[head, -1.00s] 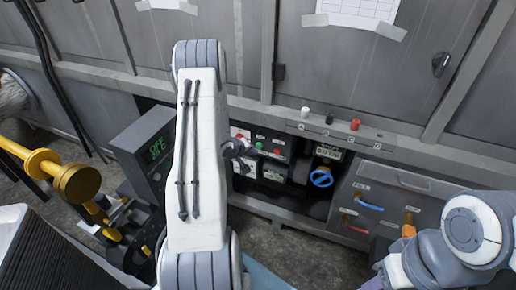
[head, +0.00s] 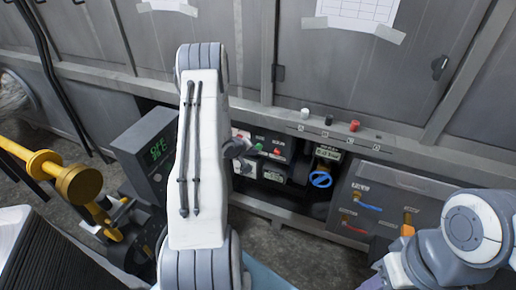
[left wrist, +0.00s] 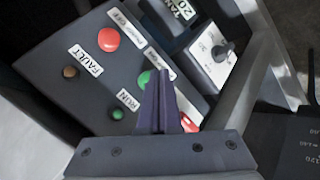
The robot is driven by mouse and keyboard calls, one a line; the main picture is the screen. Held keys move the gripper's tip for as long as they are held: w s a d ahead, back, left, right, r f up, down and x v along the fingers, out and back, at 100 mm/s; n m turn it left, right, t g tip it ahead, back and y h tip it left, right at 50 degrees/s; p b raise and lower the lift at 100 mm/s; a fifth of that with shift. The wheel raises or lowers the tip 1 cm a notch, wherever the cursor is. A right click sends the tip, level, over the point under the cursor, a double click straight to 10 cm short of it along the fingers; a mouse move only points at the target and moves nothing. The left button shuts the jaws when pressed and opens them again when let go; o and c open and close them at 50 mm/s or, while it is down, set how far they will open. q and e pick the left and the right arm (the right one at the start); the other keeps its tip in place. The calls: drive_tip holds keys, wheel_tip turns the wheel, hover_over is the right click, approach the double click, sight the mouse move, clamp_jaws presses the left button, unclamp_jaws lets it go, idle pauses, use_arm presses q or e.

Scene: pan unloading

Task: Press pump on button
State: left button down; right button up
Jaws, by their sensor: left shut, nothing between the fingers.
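The pump control panel shows close up in the left wrist view. A green button (left wrist: 144,79) sits beside a white label that is partly hidden by my gripper. A red button (left wrist: 109,39) sits next to the OFF label. My left gripper (left wrist: 161,80) is shut and empty, its dark fingertips just beside the green button in the picture; I cannot tell whether they touch it. In the head view the green button (head: 258,147) shows just right of my left arm, which covers part of the panel. My right gripper is out of view; only its arm shows at the lower right.
A FAULT lamp (left wrist: 70,72) and a green RUN lamp (left wrist: 118,114) sit on the same panel. A rotary switch (left wrist: 222,50) is beside it. A blue valve wheel (head: 320,179) is to the right. Yellow piping (head: 80,183) stands at the left.

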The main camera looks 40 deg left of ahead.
use_arm(q)
drive_tip(key=shift+w+a+p, duration=0.1)
drive_tip(key=shift+w+p, duration=0.25)
drive_tip(key=shift+w, duration=0.15)
idle(0.6)
drive_tip(key=shift+s, duration=0.1)
drive_tip(key=shift+s+d, duration=0.2)
drive_tip(key=shift+s, duration=0.6)
drive_tip(key=s, duration=0.2)
drive_tip(key=s+d+p, duration=0.1)
drive_tip(key=s, duration=0.2)
drive_tip(key=shift+d, duration=0.1)
idle(0.9)
